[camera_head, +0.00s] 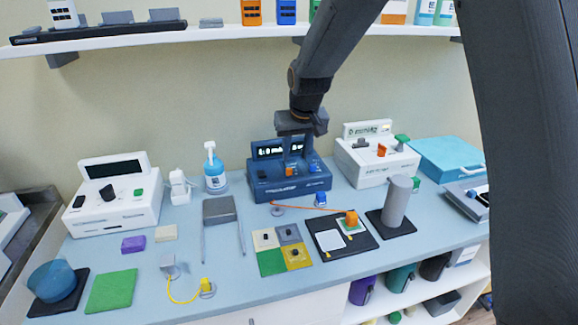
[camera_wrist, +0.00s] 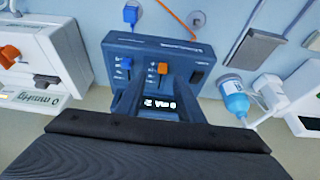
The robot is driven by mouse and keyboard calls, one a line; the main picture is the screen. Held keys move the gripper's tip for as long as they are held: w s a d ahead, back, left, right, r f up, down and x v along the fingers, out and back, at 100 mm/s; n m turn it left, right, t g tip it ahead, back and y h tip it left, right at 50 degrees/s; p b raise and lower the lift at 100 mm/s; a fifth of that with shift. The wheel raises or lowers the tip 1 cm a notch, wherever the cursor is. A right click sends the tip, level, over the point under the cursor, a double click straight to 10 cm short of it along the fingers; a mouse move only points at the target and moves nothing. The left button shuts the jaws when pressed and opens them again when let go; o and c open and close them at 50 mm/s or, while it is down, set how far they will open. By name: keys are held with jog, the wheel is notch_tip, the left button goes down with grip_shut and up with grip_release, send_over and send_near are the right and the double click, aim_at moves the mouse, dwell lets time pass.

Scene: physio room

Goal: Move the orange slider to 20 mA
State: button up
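The dark blue control unit (camera_head: 290,183) stands on the counter against the wall, with a lit display on top. Its orange slider (camera_head: 290,171) sits on the front panel, with a blue knob (camera_head: 314,167) to its right. In the wrist view the orange slider (camera_wrist: 163,68) and blue knob (camera_wrist: 127,63) show close to my fingertips. The display (camera_wrist: 158,104) is partly hidden by my fingers; its text seems to include "0 mA". My gripper (camera_head: 295,154) points down over the unit. Its fingers (camera_wrist: 150,84) are apart, with nothing seen held; contact with the slider cannot be told.
A white unit (camera_head: 375,167) with another orange knob (camera_head: 381,150) stands to the right, and another white unit (camera_head: 113,209) to the left. A pump bottle (camera_head: 215,174) stands just left of the blue unit. An orange cable (camera_head: 312,207) runs in front. A shelf (camera_head: 190,36) hangs above.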

aim_at(289, 169)
jog(key=shift+w+a+p+x, duration=0.15)
jog(key=shift+p+x, duration=0.2)
jog(key=shift+x, duration=0.95)
jog(key=shift+w+a+p+x, duration=0.1)
jog(key=shift+p+x, duration=0.3)
jog(key=shift+x, duration=0.95)
jog(key=shift+w+a+p+x, duration=0.15)
jog(key=shift+p+x, duration=0.2)
jog(key=shift+x, duration=0.95)
jog(key=shift+r, duration=0.15)
jog(key=shift+c, duration=0.2)
